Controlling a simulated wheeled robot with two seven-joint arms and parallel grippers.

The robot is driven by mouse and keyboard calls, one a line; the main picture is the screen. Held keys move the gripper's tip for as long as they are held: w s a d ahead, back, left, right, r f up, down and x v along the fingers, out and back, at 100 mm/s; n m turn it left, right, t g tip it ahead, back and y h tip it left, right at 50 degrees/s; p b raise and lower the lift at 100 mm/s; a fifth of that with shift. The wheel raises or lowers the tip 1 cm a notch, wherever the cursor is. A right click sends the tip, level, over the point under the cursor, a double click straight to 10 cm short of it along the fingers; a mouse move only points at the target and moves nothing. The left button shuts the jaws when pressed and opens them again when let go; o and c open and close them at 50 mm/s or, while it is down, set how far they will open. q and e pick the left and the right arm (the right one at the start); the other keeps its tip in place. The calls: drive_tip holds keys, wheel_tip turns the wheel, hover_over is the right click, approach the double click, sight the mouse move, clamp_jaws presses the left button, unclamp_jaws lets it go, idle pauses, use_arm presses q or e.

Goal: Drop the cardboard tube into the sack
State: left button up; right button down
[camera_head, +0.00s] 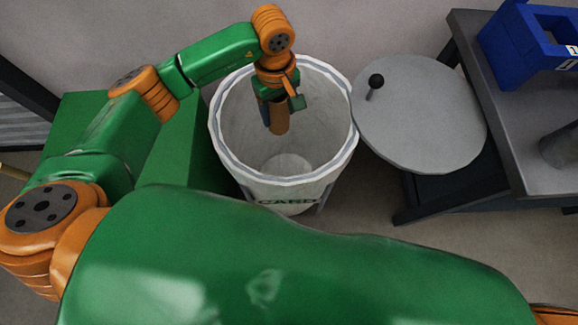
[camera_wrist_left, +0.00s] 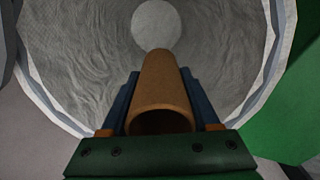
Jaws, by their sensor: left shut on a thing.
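The cardboard tube (camera_head: 279,117) is brown and hollow. My left gripper (camera_head: 272,108) is shut on it and holds it over the sack's open mouth, pointing down. In the left wrist view the tube (camera_wrist_left: 162,90) sits between the two blue fingers of the gripper (camera_wrist_left: 160,95), with its near open end facing the camera. The sack (camera_head: 235,120) is a wide, pale, round container with dark lettering on its front. Its inside shows below the tube in the left wrist view (camera_wrist_left: 85,60), with a pale round bottom. My right gripper does not show.
A green box-like surface (camera_head: 75,120) stands left of the sack. A round grey disc with a black knob (camera_head: 420,115) is close to its right. Farther right, a grey table (camera_head: 500,110) holds a blue bin (camera_head: 520,50) and a dark cylinder (camera_head: 562,148).

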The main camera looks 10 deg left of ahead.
use_arm(q)
drive_tip(key=shift+f, duration=0.2)
drive_tip(key=o, duration=1.4)
wheel_tip(320, 180, up, 7)
drive_tip(key=shift+r+p, duration=0.1)
drive_tip(key=shift+p, duration=0.2)
